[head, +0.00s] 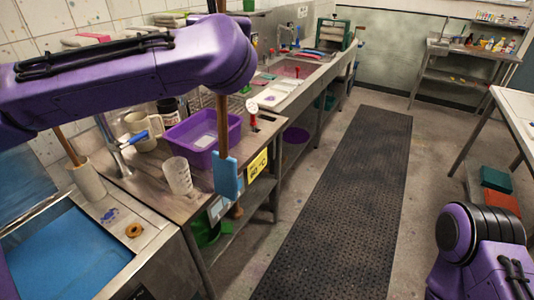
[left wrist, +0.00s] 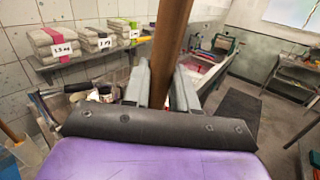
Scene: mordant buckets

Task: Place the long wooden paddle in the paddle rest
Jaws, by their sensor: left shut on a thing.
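The long wooden paddle (head: 221,122) stands nearly upright at the counter's front edge; its top shows above my purple arm. A blue piece (head: 227,178) is around or in front of its lower part, and a wooden end (head: 236,211) shows below. I cannot tell whether the blue piece belongs to the paddle or to a rest on the counter. In the left wrist view my left gripper (left wrist: 163,84) is shut on the paddle's shaft (left wrist: 170,45); my arm hides it in the head view. A cream cylinder (head: 87,180) holds another wooden stick (head: 68,146). My right gripper is out of view.
On the counter beside the paddle are a clear beaker (head: 178,175), a purple tub (head: 203,139) and a cream jug (head: 141,128). A yellow label (head: 257,164) is on the front edge. A blue-filled basin (head: 70,255) is at lower left. The black floor mat (head: 345,200) is clear.

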